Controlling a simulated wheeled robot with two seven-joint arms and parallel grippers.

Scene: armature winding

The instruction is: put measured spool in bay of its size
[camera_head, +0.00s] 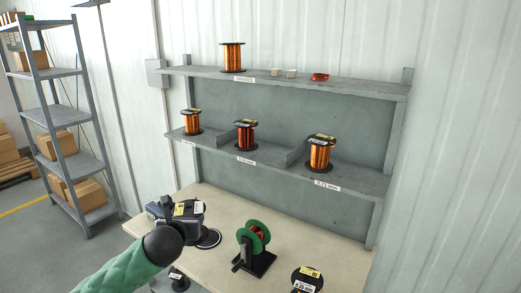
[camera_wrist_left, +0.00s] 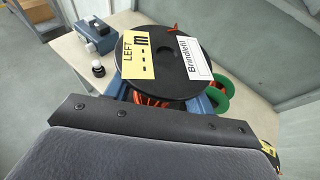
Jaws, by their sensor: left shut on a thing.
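My left gripper (camera_head: 186,226) is shut on a spool above the bench; in the left wrist view the spool (camera_wrist_left: 165,60) has a black flange, copper-orange wire between my blue-grey fingers, a yellow "LEFT" label and a white label reading roughly "Brindlehi". The held spool's labelled top (camera_head: 187,208) also shows in the head view; its wire size is not readable. The middle shelf has divided bays: the left bay's tag (camera_head: 188,142) is unreadable, the middle tag (camera_head: 245,160) looks like 0.50 mm, the right tag (camera_head: 327,187) like 0.71 mm. My right gripper is not in view.
Spools stand in the left (camera_head: 191,123), middle (camera_head: 245,137) and right (camera_head: 319,155) bays. Another spool (camera_head: 232,57) is on the top shelf. A green reel on a black stand (camera_head: 255,248) and a labelled spool (camera_head: 307,279) occupy the bench (camera_head: 335,245). A blue device (camera_wrist_left: 95,36) sits at left.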

